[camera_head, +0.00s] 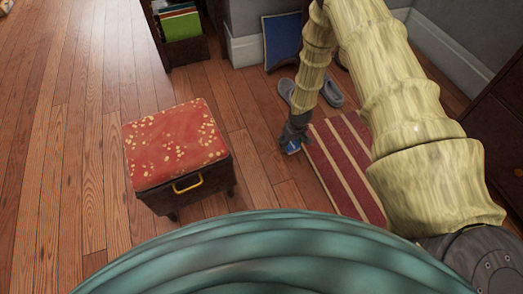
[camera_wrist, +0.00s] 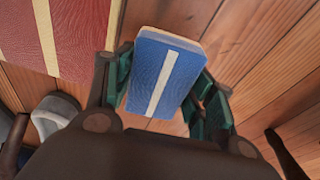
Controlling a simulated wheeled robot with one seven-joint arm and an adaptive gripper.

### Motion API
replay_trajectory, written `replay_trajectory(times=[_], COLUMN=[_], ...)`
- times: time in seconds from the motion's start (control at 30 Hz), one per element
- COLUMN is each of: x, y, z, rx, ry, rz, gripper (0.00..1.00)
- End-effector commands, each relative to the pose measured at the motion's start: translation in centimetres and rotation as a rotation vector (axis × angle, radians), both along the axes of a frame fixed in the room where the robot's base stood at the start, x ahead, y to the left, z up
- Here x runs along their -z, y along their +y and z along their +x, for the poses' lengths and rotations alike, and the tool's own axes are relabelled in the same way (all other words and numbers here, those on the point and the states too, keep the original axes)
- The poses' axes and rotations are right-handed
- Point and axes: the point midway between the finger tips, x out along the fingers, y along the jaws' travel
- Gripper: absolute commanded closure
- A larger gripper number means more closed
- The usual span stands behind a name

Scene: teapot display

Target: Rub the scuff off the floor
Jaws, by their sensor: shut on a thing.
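My gripper (camera_head: 293,140) points down near the floor, beside the left edge of the striped rug. It is shut on a blue block-like pad (camera_wrist: 163,72) with a white stripe and a pale edge. The pad sits between the two green fingers in the wrist view, and a small part of it (camera_head: 293,146) shows in the head view. The wooden floor (camera_head: 75,150) is under it; I cannot tell whether the pad touches the boards. No scuff can be made out in either view; it may be hidden by the pad, the gripper or my arm.
A red-and-cream striped rug (camera_head: 340,165) lies right of the gripper. Grey slippers (camera_head: 333,92) lie behind it, near a blue panel (camera_head: 282,42) at the wall. A red-topped stool (camera_head: 175,143) stands left. Dark drawers (camera_head: 505,135) are at right.

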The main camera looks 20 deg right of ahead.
Motion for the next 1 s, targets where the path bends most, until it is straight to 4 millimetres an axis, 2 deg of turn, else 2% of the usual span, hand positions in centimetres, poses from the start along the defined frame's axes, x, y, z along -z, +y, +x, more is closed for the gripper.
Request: replay_trajectory(times=[0.03, 0.4, 0.9, 1.0], x=[-1.0, -3.9, -4.3, -4.9], y=[0.0, 0.1, 0.1, 0.4], z=[0.1, 0.1, 0.1, 0.3], rx=[0.0, -0.001, -0.001, 0.001], ry=[-0.001, -0.001, -0.001, -0.002], rz=[0.0, 0.0, 0.0, 0.001], gripper=[0.8, 0.8, 0.8, 0.8])
